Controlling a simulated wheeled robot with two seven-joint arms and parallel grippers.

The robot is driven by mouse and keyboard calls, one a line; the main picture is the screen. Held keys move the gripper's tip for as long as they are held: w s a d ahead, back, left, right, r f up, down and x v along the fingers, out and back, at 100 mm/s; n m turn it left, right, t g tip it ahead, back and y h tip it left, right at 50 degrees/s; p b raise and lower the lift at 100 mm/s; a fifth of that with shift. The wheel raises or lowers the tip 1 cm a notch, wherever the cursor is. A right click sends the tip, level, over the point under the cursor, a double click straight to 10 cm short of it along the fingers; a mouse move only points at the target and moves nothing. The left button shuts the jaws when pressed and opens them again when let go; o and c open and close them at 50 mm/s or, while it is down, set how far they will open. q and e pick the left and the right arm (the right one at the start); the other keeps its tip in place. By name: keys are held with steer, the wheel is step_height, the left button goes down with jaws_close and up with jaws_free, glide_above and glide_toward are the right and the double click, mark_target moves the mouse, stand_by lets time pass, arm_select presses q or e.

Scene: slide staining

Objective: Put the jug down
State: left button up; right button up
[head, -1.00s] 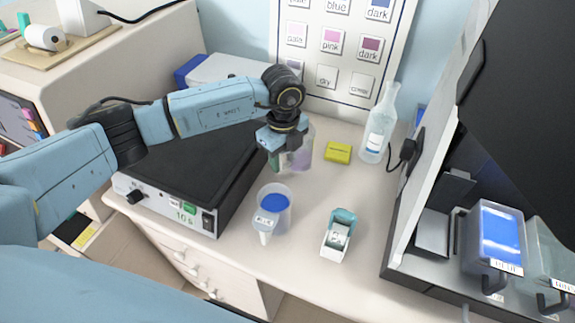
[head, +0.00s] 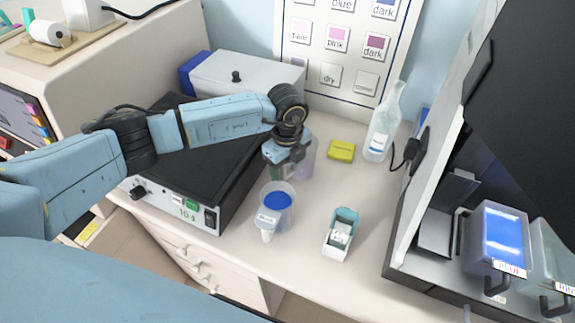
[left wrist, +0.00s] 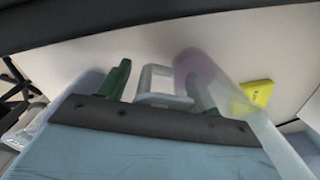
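A clear jug with purple contents (head: 307,160) is on the bench side of the black-topped box, partly hidden behind my left gripper. In the left wrist view the jug (left wrist: 215,72) is see-through, with its pale square handle (left wrist: 155,82) between my green fingers. My left gripper (head: 285,170) reaches down at the jug's near left side. In the wrist view its fingers (left wrist: 160,88) are spread, with a visible gap between the left finger and the handle. The jug looks upright; its base is largely hidden. My right gripper is not in view.
A second jug with blue contents (head: 277,203) stands just in front. A yellow block (head: 341,150), a clear bottle (head: 381,128) and a white-and-teal slide box (head: 341,234) stand to the right. The black-topped box (head: 205,150) is at left. Bench between them is clear.

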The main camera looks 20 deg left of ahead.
arm_select(q)
steer(key=shift+r, duration=0.15)
step_height(320, 180, up, 12)
steer(key=shift+r+b, duration=0.1)
steer(key=shift+b, duration=0.35)
